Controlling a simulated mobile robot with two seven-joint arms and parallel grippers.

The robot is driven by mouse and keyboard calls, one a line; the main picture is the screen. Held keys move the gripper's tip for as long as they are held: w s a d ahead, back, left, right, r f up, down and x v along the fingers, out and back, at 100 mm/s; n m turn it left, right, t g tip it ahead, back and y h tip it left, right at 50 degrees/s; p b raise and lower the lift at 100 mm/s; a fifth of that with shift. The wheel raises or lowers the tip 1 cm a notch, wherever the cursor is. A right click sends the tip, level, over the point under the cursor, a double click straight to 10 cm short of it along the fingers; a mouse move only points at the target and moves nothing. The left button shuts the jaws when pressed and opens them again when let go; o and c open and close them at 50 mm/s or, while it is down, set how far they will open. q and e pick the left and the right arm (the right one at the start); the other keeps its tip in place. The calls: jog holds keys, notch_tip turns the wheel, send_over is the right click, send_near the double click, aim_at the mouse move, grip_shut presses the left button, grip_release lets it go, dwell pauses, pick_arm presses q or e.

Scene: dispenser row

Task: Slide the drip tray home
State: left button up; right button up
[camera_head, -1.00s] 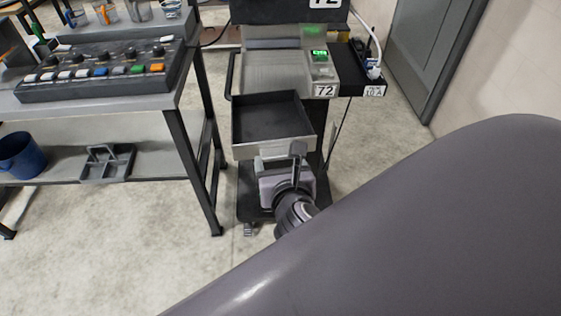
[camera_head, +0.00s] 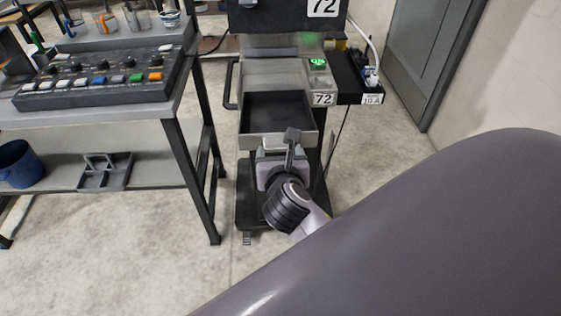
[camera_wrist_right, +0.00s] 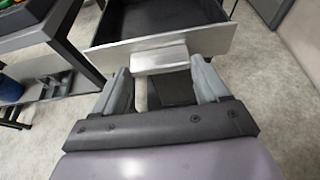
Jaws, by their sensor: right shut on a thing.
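The drip tray (camera_head: 277,111) is a dark open drawer with a pale metal front, partly out of the dispenser marked 72 (camera_head: 272,72). It looks empty. My right gripper (camera_head: 275,154) is at the middle of the tray's front, low in the head view. In the right wrist view its two fingers (camera_wrist_right: 162,72) are on either side of the light handle block (camera_wrist_right: 159,56) on the tray front (camera_wrist_right: 205,45), and it is shut on this handle. The finger contact is partly hidden in the head view. My left gripper is not in view.
A bench (camera_head: 183,125) with a button panel (camera_head: 100,78) stands close on the left. A blue bucket (camera_head: 18,165) and a grey caddy (camera_head: 105,171) are on its lower shelf. A black side shelf with a power strip (camera_head: 368,85) is at the dispenser's right. The floor in front is clear.

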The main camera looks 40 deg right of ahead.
aim_at(278, 137)
jog(key=shift+w+d+b, duration=0.45)
jog(key=shift+w, duration=0.35)
jog(key=shift+w+d+b, duration=0.4)
jog(key=shift+w+d, duration=0.05)
jog(key=shift+w, duration=0.3)
jog(key=shift+w+d+r, duration=0.15)
jog(key=shift+w+d, duration=0.05)
jog(key=shift+w, duration=0.1)
jog(key=shift+w+d+p, duration=0.3)
jog(key=shift+w+p, duration=0.2)
jog(key=shift+w, duration=0.05)
jog(key=shift+w+d+p, duration=0.25)
jog(key=shift+w+d, duration=0.2)
jog(key=shift+w, duration=0.25)
jog(key=shift+w+d+p, duration=0.2)
jog(key=shift+w+d, duration=0.25)
jog(key=shift+w, duration=0.25)
jog(key=shift+r+x, duration=0.15)
jog(key=shift+x, duration=0.6)
jog(key=shift+r+x, duration=0.1)
jog(key=shift+x, duration=0.6)
jog(key=shift+f, duration=0.2)
jog(key=shift+w+d, duration=0.1)
jog(key=shift+w, duration=0.05)
